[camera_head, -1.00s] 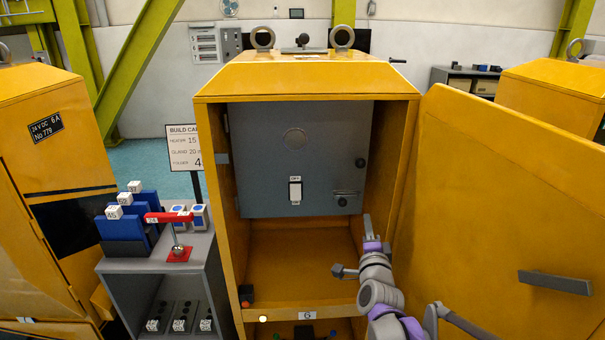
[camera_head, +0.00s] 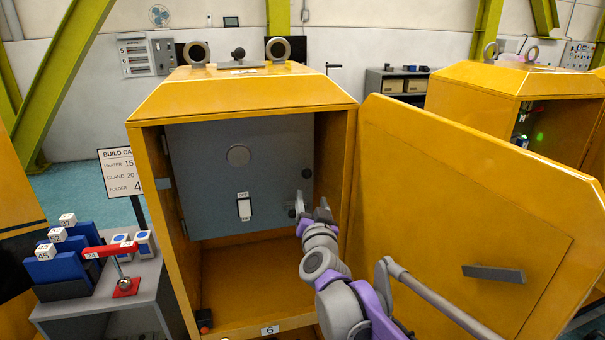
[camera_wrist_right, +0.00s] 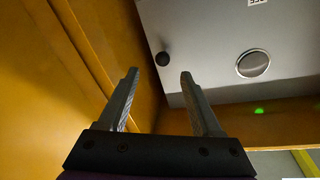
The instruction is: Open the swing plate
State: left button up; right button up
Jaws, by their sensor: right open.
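The swing plate (camera_head: 215,170) is a grey panel inside the open yellow cabinet, closed across its upper part. My left gripper is out of view.
The yellow cabinet door (camera_head: 440,190) stands open on the right, close to my right arm. The cabinet side wall (camera_head: 347,180) is just right of the gripper. A grey stand with blue folders (camera_head: 58,270) and a red lever (camera_head: 110,250) is at left.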

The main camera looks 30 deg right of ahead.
aim_at(307, 176)
jog(key=w+d, duration=0.1)
jog(key=w, duration=0.2)
jog(key=w+d+r+n+p, duration=0.1)
jog(key=w, duration=0.2)
jog(key=w+d+n+p, duration=0.1)
jog(key=w+d, duration=0.1)
jog(key=w, duration=0.1)
jog(key=shift+w+d+r, duration=0.1)
jog(key=shift+w+r, duration=0.15)
jog(key=shift+w, duration=0.05)
grip_shut()
dwell(0.3)
dwell(1.1)
